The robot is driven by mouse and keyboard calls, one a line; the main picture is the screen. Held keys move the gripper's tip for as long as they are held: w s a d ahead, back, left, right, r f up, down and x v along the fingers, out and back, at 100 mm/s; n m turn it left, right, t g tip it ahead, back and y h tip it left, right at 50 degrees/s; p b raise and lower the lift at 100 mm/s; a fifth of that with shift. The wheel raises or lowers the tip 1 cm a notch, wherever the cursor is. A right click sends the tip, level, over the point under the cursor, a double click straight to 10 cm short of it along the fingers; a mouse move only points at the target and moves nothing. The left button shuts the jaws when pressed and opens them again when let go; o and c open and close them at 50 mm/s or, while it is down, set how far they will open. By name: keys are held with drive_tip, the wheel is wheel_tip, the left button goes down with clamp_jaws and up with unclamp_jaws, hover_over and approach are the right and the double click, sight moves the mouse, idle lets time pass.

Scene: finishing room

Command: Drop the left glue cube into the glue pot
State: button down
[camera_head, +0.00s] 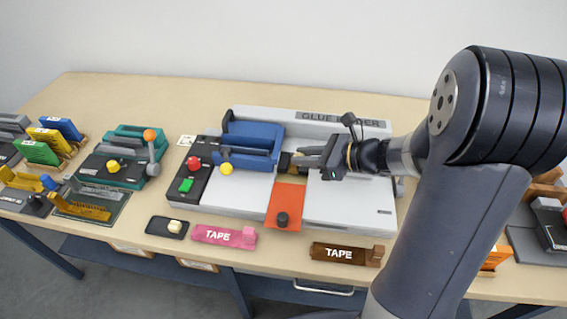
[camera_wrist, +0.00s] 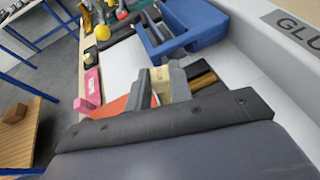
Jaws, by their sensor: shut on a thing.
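My gripper (camera_head: 304,158) is over the glue binder (camera_head: 340,208), just right of its blue clamp (camera_head: 252,140). In the wrist view my gripper (camera_wrist: 160,88) is shut on a small cream glue cube (camera_wrist: 160,74), which shows between the two grey fingers. A dark pot with an amber inside, likely the glue pot (camera_head: 284,163), sits beside the clamp, close to my fingertips. In the wrist view the pot (camera_wrist: 204,80) is just right of the fingers, partly hidden. Another cream cube (camera_head: 175,225) lies on the right part of a small black tray (camera_head: 157,227).
A pink tape dispenser (camera_head: 220,235) and a brown one (camera_head: 340,253) lie along the front edge. A teal device (camera_head: 125,165) stands left. The table behind the binder is clear.

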drive_tip(key=c, duration=1.2)
unclamp_jaws()
drive_tip(key=shift+d, duration=0.1)
drive_tip(key=v, duration=1)
drive_tip(key=shift+s+d, duration=0.2)
drive_tip(key=shift+d, duration=0.05)
drive_tip(key=shift+a, duration=0.1)
drive_tip(key=x, duration=1)
drive_tip(key=shift+w+a+r+p, duration=0.1)
drive_tip(key=shift+a+r+p, duration=0.05)
drive_tip(key=shift+r+p, duration=1.05)
drive_tip(key=shift+w+a+r+p, duration=0.1)
drive_tip(key=shift+r+p, duration=0.9)
drive_tip(key=shift+r, duration=0.35)
drive_tip(key=shift+f, duration=0.1)
